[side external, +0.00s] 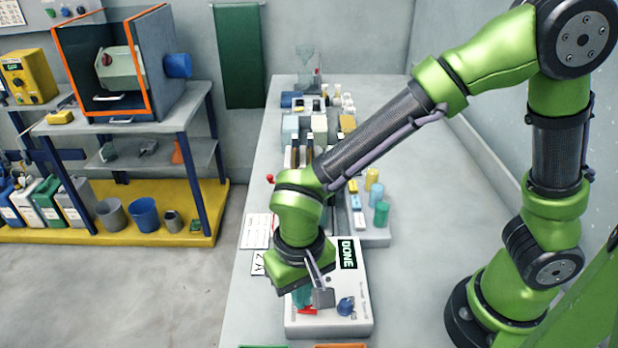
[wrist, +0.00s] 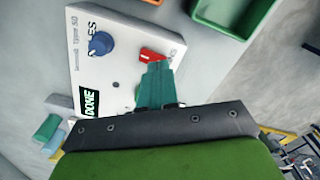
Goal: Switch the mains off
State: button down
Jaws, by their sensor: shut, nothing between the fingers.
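A white control box (side external: 292,325) stands on the bench, with a display (side external: 347,253) that reads "DONE". It carries a blue knob (side external: 346,306) and a red switch (side external: 308,311). In the wrist view the box (wrist: 100,60) also shows its blue knob (wrist: 101,43), the display (wrist: 90,101) and the red switch (wrist: 150,55). My gripper (wrist: 157,66) is shut and empty, its teal fingertips at the near edge of the red switch. I cannot tell if they touch it. The fingers hide part of the switch and its label.
A green tray (wrist: 240,10) and an orange tray (wrist: 153,2) lie beside the box. Coloured cylinders (side external: 381,214) stand on a grey rack behind it. Printed cards (side external: 256,231) lie at the bench's left edge. Bottles and blocks crowd the far bench.

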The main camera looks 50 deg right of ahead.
jog(key=shift+f, duration=0.7)
dwell(0.3)
jog(key=shift+r, duration=3.5)
jog(key=shift+f+n, duration=0.1)
jog(key=shift+n, duration=0.3)
jog(key=s+d+r+m+t+y, duration=0.1)
jog(key=d+r+t, duration=0.2)
jog(key=d, duration=0.7)
jog(key=s+d+r+t+y, duration=0.1)
jog(key=d+r+t, duration=0.3)
jog(key=d+r, duration=0.4)
jog(key=shift+d+r+m, duration=0.25)
jog(key=shift+d+m, duration=0.15)
jog(key=shift+d, duration=0.6)
